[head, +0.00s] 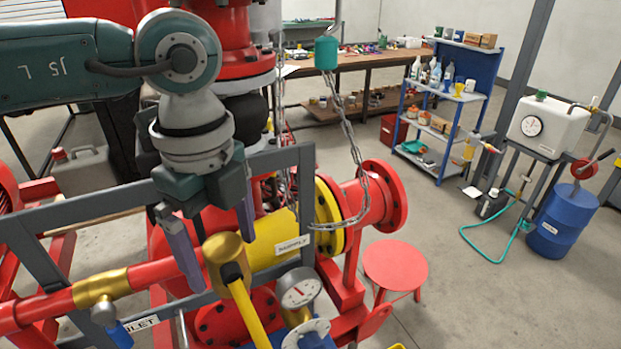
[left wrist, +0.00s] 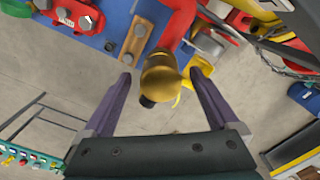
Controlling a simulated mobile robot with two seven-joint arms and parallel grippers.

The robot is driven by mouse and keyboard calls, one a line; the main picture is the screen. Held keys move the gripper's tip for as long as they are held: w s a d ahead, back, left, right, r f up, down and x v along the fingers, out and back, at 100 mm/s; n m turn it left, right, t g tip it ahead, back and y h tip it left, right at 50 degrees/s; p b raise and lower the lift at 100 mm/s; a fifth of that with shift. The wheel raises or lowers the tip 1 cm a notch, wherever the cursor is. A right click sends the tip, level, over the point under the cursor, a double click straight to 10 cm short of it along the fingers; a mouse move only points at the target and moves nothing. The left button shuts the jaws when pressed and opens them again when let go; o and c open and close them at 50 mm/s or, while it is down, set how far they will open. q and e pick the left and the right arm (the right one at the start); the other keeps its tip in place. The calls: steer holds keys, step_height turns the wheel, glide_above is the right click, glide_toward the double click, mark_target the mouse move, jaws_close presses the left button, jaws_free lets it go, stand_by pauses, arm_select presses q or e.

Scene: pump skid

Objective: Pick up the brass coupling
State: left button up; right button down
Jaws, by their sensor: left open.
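My left gripper (head: 218,263) is open, pointing down, with one purple finger on each side of this brass piece. In the left wrist view the coupling (left wrist: 160,76) shows between the spread fingertips (left wrist: 160,74), with a visible gap on both sides. I cannot tell the exact depth between fingers and brass. My right gripper is not in view.
A second brass collar (head: 100,288) is on the red pipe to the left. A grey frame (head: 270,240), a pressure gauge (head: 298,288), a yellow labelled cylinder (head: 275,238) and a hanging chain (head: 350,140) are close by. A red stool (head: 395,264) stands to the right on open floor.

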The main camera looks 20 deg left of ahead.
arm_select(q)
steer(key=shift+f, duration=0.35)
steer(key=shift+r, duration=0.1)
jaws_close()
stand_by(0.4)
